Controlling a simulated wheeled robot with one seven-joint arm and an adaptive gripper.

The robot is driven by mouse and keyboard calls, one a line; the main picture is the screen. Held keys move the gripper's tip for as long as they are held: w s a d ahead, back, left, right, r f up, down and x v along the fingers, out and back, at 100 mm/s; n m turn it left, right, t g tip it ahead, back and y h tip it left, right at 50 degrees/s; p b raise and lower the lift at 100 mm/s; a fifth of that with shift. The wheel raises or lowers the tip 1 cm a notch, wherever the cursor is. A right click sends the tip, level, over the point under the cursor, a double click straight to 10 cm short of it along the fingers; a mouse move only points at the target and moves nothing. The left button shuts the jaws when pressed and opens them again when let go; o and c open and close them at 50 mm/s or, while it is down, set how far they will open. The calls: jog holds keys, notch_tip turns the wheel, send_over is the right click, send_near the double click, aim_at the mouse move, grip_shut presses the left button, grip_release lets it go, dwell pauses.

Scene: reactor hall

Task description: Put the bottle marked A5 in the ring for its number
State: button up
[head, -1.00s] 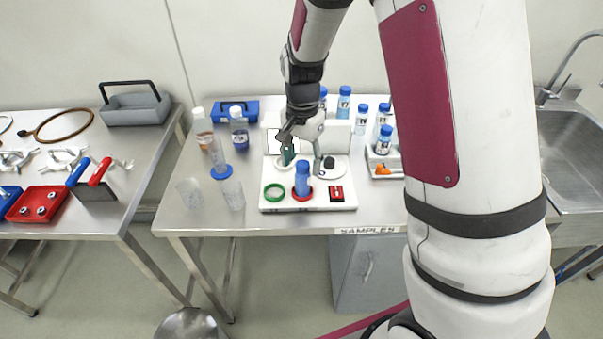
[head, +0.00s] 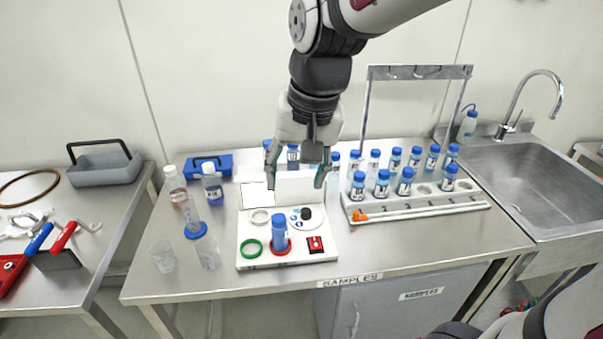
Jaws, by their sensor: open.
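A blue-capped bottle (head: 280,230) stands upright in the red ring (head: 284,252) on the white board; no mark on it can be read. A green ring (head: 251,248) lies to its left, empty, and a pale ring (head: 260,217) behind, also empty. My gripper (head: 297,178) points down, open and empty, above the back of the board. Its fingers are apart from the standing bottle. Several similar blue-capped bottles (head: 382,183) stand in the rack at right; their labels are too small to read surely.
Clear glassware (head: 207,252) stands left. The front right tabletop is clear.

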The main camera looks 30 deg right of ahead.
jog(key=s+r+n+t, duration=0.1)
jog(key=s+n, duration=0.1)
jog(key=s, duration=0.3)
jog(key=s+r+n+t, duration=0.1)
jog(key=s+r+n, duration=0.1)
jog(key=s, duration=0.4)
jog(key=shift+s+d+r+n+t+h, duration=0.15)
jog(key=shift+s+r+n+t+h, duration=0.15)
jog(key=shift+n, duration=0.1)
